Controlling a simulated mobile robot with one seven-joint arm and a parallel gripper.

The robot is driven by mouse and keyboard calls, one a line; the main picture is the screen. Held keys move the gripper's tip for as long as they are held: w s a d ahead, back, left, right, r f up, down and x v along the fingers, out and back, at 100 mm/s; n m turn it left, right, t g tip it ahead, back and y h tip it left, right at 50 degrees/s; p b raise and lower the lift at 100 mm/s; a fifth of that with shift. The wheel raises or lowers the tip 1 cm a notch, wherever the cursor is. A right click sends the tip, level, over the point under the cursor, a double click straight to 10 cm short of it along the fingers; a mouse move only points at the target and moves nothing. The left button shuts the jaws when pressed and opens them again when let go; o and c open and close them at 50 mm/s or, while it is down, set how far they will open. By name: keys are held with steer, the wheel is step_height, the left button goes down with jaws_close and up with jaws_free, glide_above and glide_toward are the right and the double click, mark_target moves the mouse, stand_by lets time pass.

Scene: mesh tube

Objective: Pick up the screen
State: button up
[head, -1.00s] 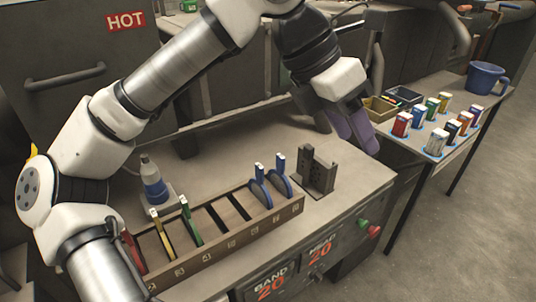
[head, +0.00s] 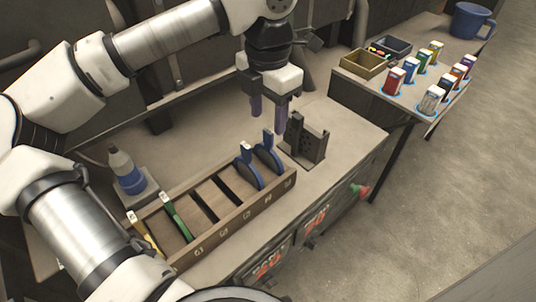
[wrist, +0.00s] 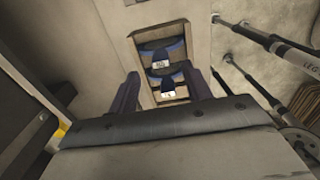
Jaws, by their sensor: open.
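The wooden rack (head: 228,238) holds several upright screens with coloured handles and pale tabs. Two blue screens, one (head: 249,172) and another at the right end (head: 268,155), stand close together in its right slots. A green one (head: 177,217) and a yellow one (head: 145,232) stand farther left. My gripper (head: 268,122) is open and empty, pointing down above and slightly behind the right-end blue screen, apart from it. In the wrist view, both blue screens (wrist: 162,48) with white labels show between my fingers. Which screen the task means cannot be told.
A dark slotted block (head: 306,138) stands right of the rack, near my gripper. A side table (head: 375,87) holds trays, several coloured vials and a blue mug (head: 471,20). Middle rack slots are empty.

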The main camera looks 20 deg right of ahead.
mark_target(268, 131)
steer(key=shift+f+p, duration=0.8)
steer(key=shift+f, duration=2)
steer(key=shift+c, duration=0.3)
jaws_close()
